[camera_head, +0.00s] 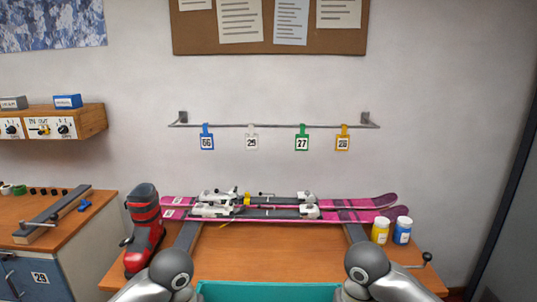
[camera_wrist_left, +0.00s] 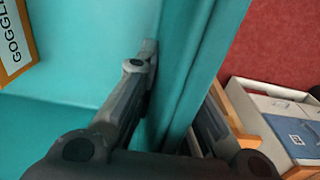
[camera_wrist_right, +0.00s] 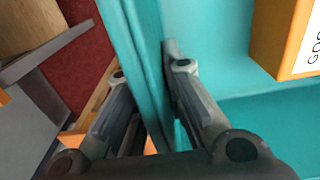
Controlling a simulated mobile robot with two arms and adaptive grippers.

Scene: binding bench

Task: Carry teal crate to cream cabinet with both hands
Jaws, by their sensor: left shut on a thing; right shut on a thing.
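The teal crate (camera_head: 268,291) shows only as a strip of rim at the bottom middle of the head view, between my two arms. In the left wrist view, my left gripper (camera_wrist_left: 180,78) has its fingers on both sides of the crate's wall (camera_wrist_left: 200,45) and is shut on it. In the right wrist view, my right gripper (camera_wrist_right: 146,75) is shut on the opposite wall (camera_wrist_right: 143,35) the same way. An orange box with a white label (camera_wrist_left: 14,42) is inside the crate; an orange box also shows in the right wrist view (camera_wrist_right: 280,38). I cannot make out a cream cabinet.
Ahead is a wooden bench (camera_head: 258,247) with pink skis (camera_head: 350,214), a red-black ski boot (camera_head: 144,230) and two bottles (camera_head: 391,231). A blue-grey cabinet labelled 29 (camera_head: 55,286) stands left under another bench. A white open box (camera_wrist_left: 280,115) sits beside the crate over red floor.

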